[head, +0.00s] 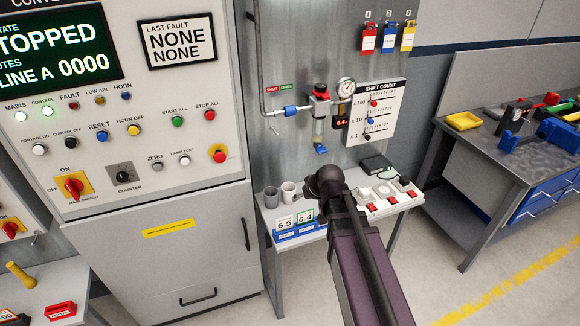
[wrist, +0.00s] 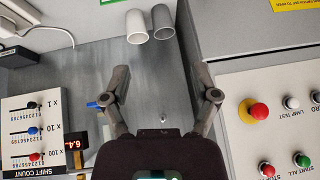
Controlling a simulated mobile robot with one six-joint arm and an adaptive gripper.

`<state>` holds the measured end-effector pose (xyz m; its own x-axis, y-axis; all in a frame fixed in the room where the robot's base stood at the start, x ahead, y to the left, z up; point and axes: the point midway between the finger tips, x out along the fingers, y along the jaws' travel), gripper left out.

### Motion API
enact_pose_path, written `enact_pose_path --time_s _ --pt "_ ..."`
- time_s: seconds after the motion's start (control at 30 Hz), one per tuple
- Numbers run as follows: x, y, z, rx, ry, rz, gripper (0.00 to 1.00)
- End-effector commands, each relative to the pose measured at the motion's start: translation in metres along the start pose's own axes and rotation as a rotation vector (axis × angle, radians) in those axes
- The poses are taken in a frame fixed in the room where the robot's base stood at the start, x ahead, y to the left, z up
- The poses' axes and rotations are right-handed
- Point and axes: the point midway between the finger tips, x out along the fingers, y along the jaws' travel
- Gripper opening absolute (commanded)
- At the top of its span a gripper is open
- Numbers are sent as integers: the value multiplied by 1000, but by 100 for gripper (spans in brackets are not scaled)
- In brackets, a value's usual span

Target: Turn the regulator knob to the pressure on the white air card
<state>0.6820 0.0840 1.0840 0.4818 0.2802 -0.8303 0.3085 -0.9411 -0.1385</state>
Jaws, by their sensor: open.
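A small display (head: 340,122) below the gauge seems to read 6.4. Two cards stand in blue holders on the shelf: a plain white card with 6.5 (head: 285,222) and a green-bordered card with 6.4 (head: 305,216). My gripper (wrist: 162,72) is open and empty in the wrist view, its fingers spread before the panel. A blue part (wrist: 97,104) shows beside the left finger; the knob is hidden there. My arm hides the gripper in the head view.
A shift count board (head: 375,112) hangs right of the gauge. Two mugs (head: 272,196), a dark box (head: 376,164) and a switch tray (head: 385,197) are on the shelf (head: 262,212). The control cabinet (head: 200,255) stands left, a workbench (head: 500,150) right.

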Motion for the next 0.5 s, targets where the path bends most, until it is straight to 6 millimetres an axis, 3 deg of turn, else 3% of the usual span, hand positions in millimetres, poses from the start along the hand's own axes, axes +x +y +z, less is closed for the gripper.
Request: enact_pose_path --time_s 0.03,0.2,0.33,0.5 --pt "-3 6 26 26 -68 18 78" --pt "-20 24 94 129 -299 99 78" --pt "-35 34 131 197 -432 161 78" --pt "-48 40 157 254 -528 213 78"
